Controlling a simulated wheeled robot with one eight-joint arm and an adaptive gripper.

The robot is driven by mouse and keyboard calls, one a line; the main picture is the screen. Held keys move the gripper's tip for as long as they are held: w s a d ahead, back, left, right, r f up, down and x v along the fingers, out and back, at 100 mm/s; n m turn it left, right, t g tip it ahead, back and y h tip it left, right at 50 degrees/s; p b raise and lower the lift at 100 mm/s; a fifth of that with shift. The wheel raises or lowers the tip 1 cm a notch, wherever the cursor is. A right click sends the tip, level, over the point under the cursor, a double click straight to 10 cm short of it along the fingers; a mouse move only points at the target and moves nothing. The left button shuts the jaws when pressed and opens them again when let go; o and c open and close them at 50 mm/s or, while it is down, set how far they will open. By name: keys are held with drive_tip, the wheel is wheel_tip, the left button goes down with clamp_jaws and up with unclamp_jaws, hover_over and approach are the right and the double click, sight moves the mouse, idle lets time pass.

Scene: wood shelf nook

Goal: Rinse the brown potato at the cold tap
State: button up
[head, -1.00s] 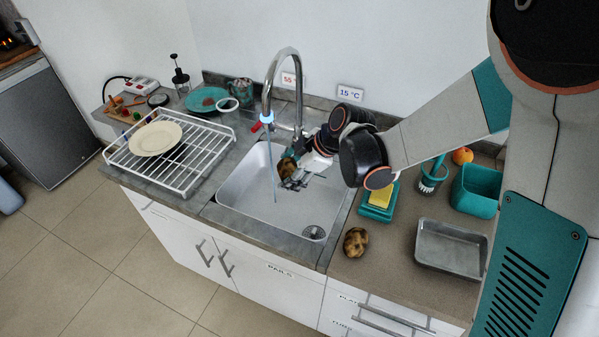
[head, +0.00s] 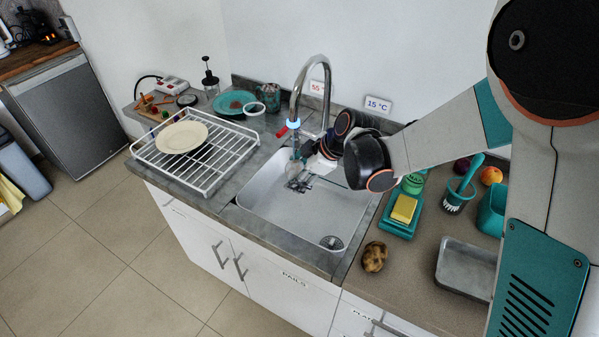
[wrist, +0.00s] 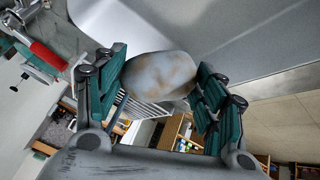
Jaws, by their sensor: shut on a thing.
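My gripper (head: 298,183) is over the sink basin, under the tap (head: 298,85), and is shut on a potato (wrist: 160,75). In the wrist view the potato sits between both fingers, pale bluish-grey with brown patches. In the head view it is small and pale, partly hidden by the gripper and water. The tap's spout has a blue ring (head: 293,124), and a thin stream seems to reach the potato. A second brown potato (head: 374,257) lies on the counter right of the sink. Signs read 55 °C (head: 317,87) and 15 °C (head: 378,104).
A white drying rack (head: 205,180) with a cream plate (head: 182,137) stands left of the sink (head: 285,218). A teal holder with a yellow sponge (head: 404,208), a brush (head: 458,190) and a metal tray (head: 466,269) are on the right. A red handle (wrist: 48,55) is near the tap.

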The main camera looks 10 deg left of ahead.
drive_tip(key=shift+w+d, duration=0.1)
idle(0.3)
drive_tip(key=shift+w+d, duration=0.15)
drive_tip(key=shift+d, duration=0.3)
drive_tip(key=shift+a, duration=0.15)
drive_tip(key=shift+s+a, duration=0.25)
drive_tip(key=shift+a, duration=0.2)
drive_tip(key=s+d+b, duration=0.1)
drive_tip(key=s+d, duration=0.2)
drive_tip(key=s, duration=0.4)
drive_tip(key=shift+s, duration=0.2)
idle(0.6)
idle(1.1)
drive_tip(key=s+d+r+p, duration=0.2)
drive_tip(key=s+r, duration=0.2)
drive_tip(key=shift+s+p, duration=0.3)
drive_tip(key=shift+p, duration=0.05)
